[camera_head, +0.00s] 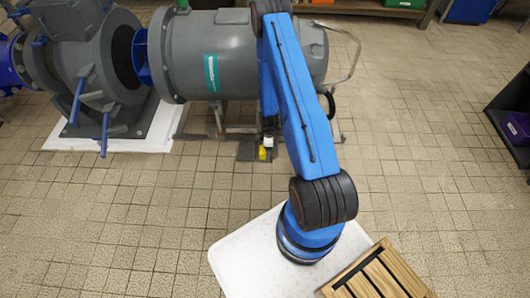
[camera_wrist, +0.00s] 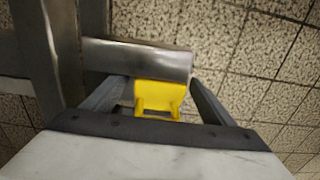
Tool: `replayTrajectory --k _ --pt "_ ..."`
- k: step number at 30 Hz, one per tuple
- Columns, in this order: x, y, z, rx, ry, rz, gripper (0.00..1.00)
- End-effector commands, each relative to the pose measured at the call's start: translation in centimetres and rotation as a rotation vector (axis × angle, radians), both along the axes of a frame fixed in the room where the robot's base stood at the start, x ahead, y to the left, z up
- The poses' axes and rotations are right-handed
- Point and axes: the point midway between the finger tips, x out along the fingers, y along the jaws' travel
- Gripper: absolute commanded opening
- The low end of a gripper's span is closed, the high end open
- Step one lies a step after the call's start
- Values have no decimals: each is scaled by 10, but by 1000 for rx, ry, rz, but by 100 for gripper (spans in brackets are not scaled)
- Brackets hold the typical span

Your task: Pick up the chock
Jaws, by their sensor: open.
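The yellow chock (camera_wrist: 160,97) is in the middle of the wrist view, between the two dark fingers of my gripper (camera_wrist: 158,84). The gripper is open, with one finger on each side of the chock and a visible gap on the right. I cannot tell whether the left finger touches it. In the head view the chock (camera_head: 262,153) is a small yellow patch near the floor, below the grey motor (camera_head: 235,55). My arm hides most of the gripper there.
A grey metal bar (camera_wrist: 135,58) lies right beyond the chock, and a metal frame (camera_wrist: 50,50) stands at the left. A dark shelf (camera_head: 512,110) is at the right. Tiled floor between is clear.

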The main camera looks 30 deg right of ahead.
Motion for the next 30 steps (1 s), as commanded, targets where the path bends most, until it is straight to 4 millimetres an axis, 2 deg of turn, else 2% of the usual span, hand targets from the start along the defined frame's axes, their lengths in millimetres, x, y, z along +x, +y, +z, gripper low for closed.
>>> replayTrajectory --k 3,10,17,22,26,30 --pt "0 0 0 0 0 0 78" --pt "0 0 0 0 0 0 23" --pt "0 0 1 0 0 0 22" --pt "0 0 8 -1 -1 0 22" --pt "1 0 24 -1 -3 0 22" --pt "1 -1 50 -1 -3 0 22"
